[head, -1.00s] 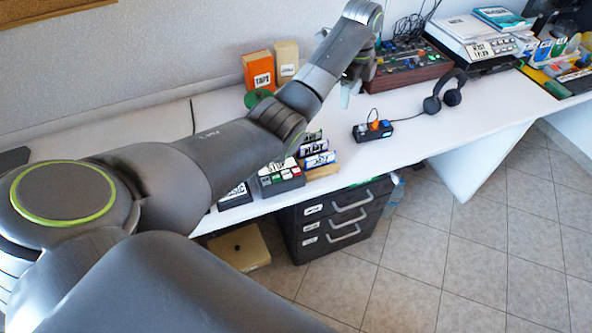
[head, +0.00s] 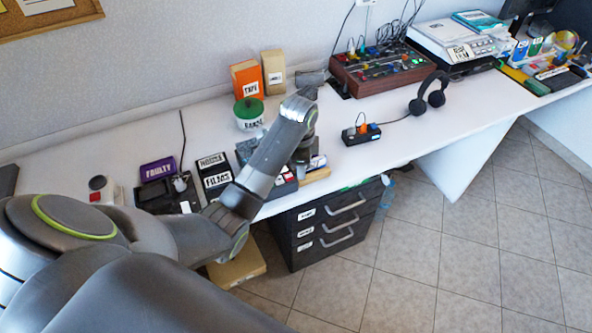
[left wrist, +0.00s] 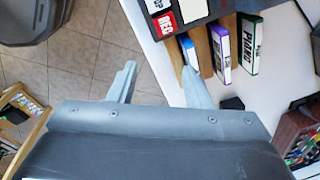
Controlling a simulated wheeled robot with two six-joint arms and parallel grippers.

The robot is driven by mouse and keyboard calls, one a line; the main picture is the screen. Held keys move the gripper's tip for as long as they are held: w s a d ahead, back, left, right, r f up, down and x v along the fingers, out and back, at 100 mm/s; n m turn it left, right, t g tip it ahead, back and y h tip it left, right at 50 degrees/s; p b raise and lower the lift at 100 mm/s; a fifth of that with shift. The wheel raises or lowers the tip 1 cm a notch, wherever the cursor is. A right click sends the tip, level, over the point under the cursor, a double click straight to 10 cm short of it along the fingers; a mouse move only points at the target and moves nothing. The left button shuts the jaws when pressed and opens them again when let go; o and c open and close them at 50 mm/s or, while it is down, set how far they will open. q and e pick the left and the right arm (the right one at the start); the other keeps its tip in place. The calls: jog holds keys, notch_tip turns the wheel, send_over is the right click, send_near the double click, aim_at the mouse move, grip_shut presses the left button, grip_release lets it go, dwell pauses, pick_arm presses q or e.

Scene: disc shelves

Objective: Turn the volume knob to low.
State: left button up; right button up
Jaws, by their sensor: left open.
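No volume knob can be made out for certain. The mixer (head: 392,68), a wooden-sided box with many small coloured controls and cables at its back, stands at the back of the desk; its corner also shows in the left wrist view (left wrist: 298,142). Its knobs are too small to read. My left gripper (left wrist: 160,72) is open and empty, with its fingers apart near the desk's front edge, beside a wooden rack of labelled tapes (left wrist: 221,52). In the head view it is largely hidden by my arm, well left of the mixer. My right gripper is out of view.
A small black box with orange and blue parts (head: 360,133) and black headphones (head: 428,95) lie right of my arm. Drawers (head: 330,225) are below. Desk between headphones and scale is clear.

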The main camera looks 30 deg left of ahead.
pick_arm(q)
jog(key=shift+s+a+f+n, duration=0.1)
jog(key=shift+s+f+n, duration=0.1)
jog(key=shift+s+f, duration=0.3)
jog(key=shift+s+a+f+n, duration=0.1)
jog(key=shift+s+f+n, duration=0.15)
jog(key=shift+s, duration=0.3)
jog(key=s+a+f+n+t, duration=0.1)
jog(key=s+f+n, duration=0.15)
jog(key=s, duration=0.55)
jog(key=s+a+f+n, duration=0.2)
jog(key=s+n, duration=0.1)
jog(key=s, duration=0.5)
jog(key=s+a+r+n+t+y, duration=0.1)
jog(key=s+r+n, duration=0.15)
jog(key=s, duration=0.55)
jog(key=s+r+n+y, duration=0.15)
jog(key=s+n, duration=0.25)
jog(key=s, duration=0.4)
notch_tip(320, 180, down, 26)
jog(key=a+r+g+h, duration=0.1)
jog(key=a, duration=0.1)
jog(key=s+d+f+g, duration=0.1)
jog(key=s+f, duration=1.4)
jog(key=shift+d+f+h, duration=0.15)
jog(key=shift+d+h, duration=0.05)
jog(key=shift+h, duration=0.15)
